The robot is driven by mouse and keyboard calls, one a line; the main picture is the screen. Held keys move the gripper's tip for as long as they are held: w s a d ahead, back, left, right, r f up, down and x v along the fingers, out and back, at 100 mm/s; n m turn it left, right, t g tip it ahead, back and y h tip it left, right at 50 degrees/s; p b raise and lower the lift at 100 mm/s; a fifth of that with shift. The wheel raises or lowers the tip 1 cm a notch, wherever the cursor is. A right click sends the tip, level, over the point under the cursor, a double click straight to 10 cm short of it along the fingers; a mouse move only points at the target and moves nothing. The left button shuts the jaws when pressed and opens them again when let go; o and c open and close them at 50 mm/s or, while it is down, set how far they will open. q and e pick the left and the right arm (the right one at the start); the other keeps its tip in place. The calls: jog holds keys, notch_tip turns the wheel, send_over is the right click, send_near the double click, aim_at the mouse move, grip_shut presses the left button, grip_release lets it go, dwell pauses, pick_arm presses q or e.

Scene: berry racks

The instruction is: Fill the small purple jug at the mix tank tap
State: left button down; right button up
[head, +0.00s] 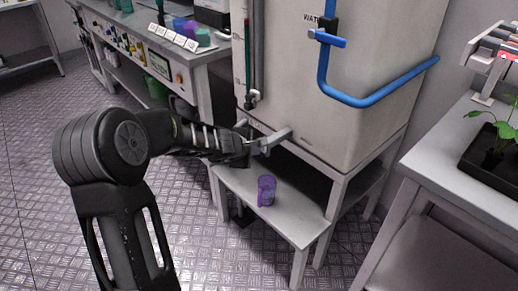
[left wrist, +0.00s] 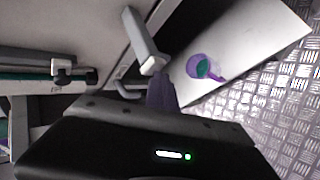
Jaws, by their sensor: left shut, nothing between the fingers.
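The small purple jug (head: 267,191) stands upright on a low white bench under the front of the mix tank (head: 300,90). In the left wrist view the jug (left wrist: 205,68) is seen from above, with its handle to the right and something teal-green inside. A grey tap lever (head: 277,139) sticks out at the tank's lower front, above the jug; it also shows in the left wrist view (left wrist: 143,40). My left gripper (head: 258,148) is shut and empty, close beside the lever; I cannot tell whether they touch. My right gripper is out of view.
The low bench (head: 290,219) has bare room around the jug. A blue pipe (head: 360,99) with a valve runs along the tank. A table with a potted plant (head: 499,140) stands at right, and a workbench with coloured jugs (head: 180,25) at back left.

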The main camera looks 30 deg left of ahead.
pick_arm(q)
jog(key=shift+s, duration=0.1)
jog(key=shift+s+a, duration=0.2)
jog(key=shift+s, duration=0.65)
jog(key=shift+s+a+b, duration=0.2)
jog(key=shift+s+a, duration=0.05)
jog(key=shift+s, duration=0.55)
jog(key=shift+s+a+b, duration=0.15)
jog(key=shift+s+a, duration=0.1)
jog(key=shift+s, duration=0.55)
jog(key=shift+s+a+b, duration=0.2)
jog(key=shift+s+a, duration=0.05)
jog(key=shift+s, duration=0.55)
